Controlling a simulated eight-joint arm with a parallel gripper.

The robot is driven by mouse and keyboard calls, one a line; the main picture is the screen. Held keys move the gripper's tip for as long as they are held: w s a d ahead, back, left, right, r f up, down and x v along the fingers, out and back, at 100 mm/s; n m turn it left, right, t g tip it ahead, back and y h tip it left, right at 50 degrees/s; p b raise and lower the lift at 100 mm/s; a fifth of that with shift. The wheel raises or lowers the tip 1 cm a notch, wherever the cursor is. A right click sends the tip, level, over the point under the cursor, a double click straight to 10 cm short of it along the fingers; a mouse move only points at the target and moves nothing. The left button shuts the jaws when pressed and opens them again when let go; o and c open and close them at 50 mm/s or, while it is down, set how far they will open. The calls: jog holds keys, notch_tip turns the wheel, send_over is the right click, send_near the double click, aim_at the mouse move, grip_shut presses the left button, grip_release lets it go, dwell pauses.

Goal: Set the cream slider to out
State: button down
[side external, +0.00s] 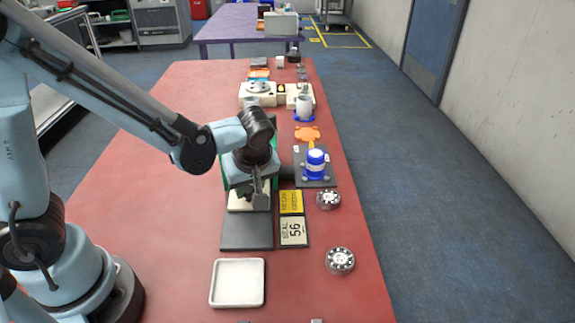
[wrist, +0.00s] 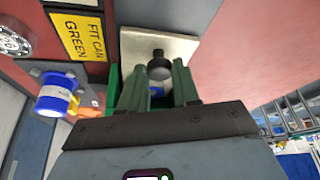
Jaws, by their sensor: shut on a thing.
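The cream slider (side external: 238,204) is a pale flat plate at the near side of a green-edged housing, beside the dark grey flat panel (side external: 246,236). In the wrist view the cream slider (wrist: 180,45) carries a dark round knob (wrist: 158,66). My gripper (side external: 261,198) is down over the slider. In the wrist view my gripper (wrist: 155,82) has its two green fingers on either side of the knob and is shut on it. The arm and fingers hide part of the slider and the housing behind it.
A yellow "FIT CAN GREEN" card (side external: 291,202) and a "SEAL 56" card (side external: 294,232) lie right of the panel. A blue-and-white can (side external: 315,164) stands on a dark base. Round metal pieces (side external: 340,261) and an empty white tray (side external: 238,283) are nearer.

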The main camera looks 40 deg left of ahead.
jog(key=s+d, duration=0.6)
jog(key=shift+s+d, duration=0.1)
jog(key=shift+d, duration=0.05)
jog(key=c, duration=0.8)
grip_release()
jog(key=shift+v, duration=6)
